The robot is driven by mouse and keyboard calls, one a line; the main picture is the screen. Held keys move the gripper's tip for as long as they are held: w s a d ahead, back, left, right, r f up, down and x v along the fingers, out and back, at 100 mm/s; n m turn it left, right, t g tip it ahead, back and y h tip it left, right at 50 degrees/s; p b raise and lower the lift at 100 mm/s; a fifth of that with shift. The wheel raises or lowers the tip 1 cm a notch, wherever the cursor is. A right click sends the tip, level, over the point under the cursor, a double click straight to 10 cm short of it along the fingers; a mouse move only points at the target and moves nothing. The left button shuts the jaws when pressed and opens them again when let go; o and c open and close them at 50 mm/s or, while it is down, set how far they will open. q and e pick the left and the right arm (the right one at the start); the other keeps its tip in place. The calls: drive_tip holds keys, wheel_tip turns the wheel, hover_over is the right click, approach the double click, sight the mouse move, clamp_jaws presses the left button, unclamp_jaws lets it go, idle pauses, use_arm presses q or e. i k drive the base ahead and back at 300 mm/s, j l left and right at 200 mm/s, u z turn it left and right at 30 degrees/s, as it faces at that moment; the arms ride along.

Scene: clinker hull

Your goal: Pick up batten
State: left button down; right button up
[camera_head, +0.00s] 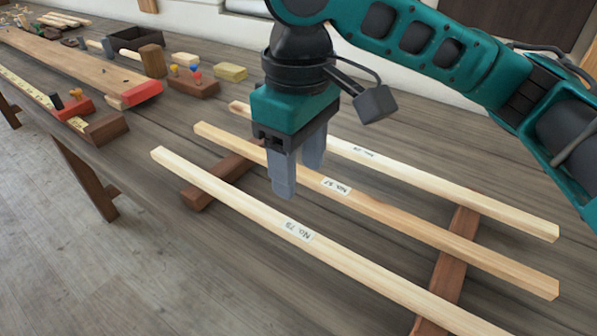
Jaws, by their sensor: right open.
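Three long pale wooden battens lie roughly parallel across two dark wooden bearers on the workbench. The near batten (240,205) carries a label reading "No. 79". The middle batten (400,223) is labelled "No. 57". The far batten (440,182) has a label I cannot read clearly. My right gripper (298,172) points down, its two grey fingers apart, with nothing visible between them. In the picture its fingers overlap the middle batten, hiding a short part of it; I cannot tell whether they touch it. My left gripper is not in view.
The bearers (456,255) and (222,180) raise the battens off the bench (160,125). At the left lie a long plank (70,62), a yellow measuring strip (25,88), a red-ended tool (142,93) and small blocks. The bench's front edge drops to the floor.

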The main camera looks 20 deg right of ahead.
sight(531, 224)
drive_tip(key=k, duration=1)
